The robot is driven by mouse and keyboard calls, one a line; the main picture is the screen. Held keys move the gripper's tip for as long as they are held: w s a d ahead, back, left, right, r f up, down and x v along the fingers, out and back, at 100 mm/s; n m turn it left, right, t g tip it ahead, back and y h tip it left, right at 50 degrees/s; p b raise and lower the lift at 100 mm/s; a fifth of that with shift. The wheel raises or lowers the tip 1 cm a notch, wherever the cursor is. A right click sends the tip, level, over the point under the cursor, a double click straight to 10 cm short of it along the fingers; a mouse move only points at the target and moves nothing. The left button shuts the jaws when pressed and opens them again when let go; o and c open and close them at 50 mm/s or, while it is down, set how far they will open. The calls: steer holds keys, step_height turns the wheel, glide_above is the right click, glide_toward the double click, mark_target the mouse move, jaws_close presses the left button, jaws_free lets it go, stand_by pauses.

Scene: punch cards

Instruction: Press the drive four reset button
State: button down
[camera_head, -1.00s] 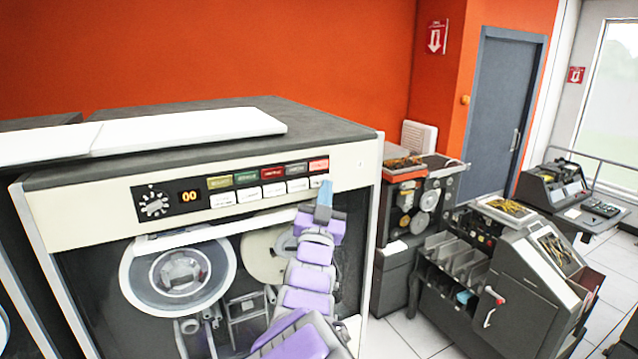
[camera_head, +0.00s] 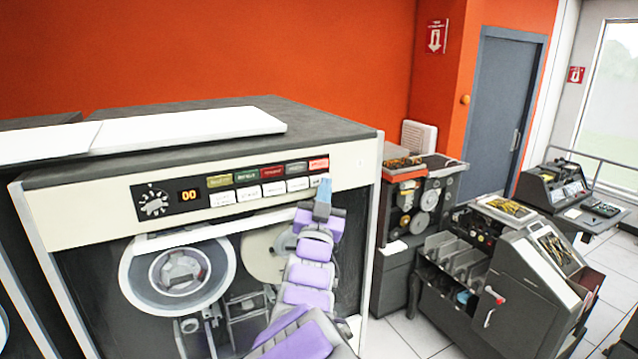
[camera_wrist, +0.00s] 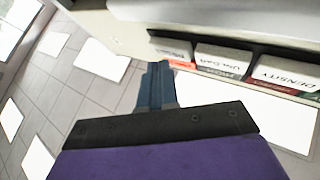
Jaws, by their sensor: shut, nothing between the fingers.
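The tape drive cabinet (camera_head: 110,205) has a control strip with a top row of coloured tiles and a lower row of white buttons. The far-right white button (camera_head: 315,181) sits under a red tile (camera_head: 319,163) and is partly covered by my gripper. My gripper (camera_head: 324,183) is shut and empty, its blue fingertips right at that button. In the wrist view the fingertips (camera_wrist: 158,68) lie just beside and below the end button (camera_wrist: 172,48), whose small label is hard to read. Contact cannot be told. Nothing in view marks the drive's number.
A dial (camera_head: 152,201) and an amber display (camera_head: 189,196) reading 00 are at the strip's left. Tape reels (camera_head: 178,272) sit below. Card machines (camera_head: 505,285) stand on the floor to the right. White panels (camera_head: 190,128) lie on top of the cabinet.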

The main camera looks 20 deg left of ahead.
steer(key=shift+w+a, duration=0.4)
steer(key=shift+a, duration=0.05)
stand_by(1.0)
steer(key=shift+s+d, duration=0.1)
steer(key=shift+s, duration=0.05)
steer(key=shift+s+d+b, duration=0.5)
steer(key=shift+d+b, duration=0.1)
steer(key=shift+b, duration=0.2)
steer(key=shift+s+d+b, duration=0.8)
steer(key=shift+d+b, duration=0.2)
steer(key=shift+b, duration=0.05)
steer(key=shift+s+d+b, duration=0.8)
steer(key=shift+d+b, duration=0.15)
steer(key=shift+b, duration=0.05)
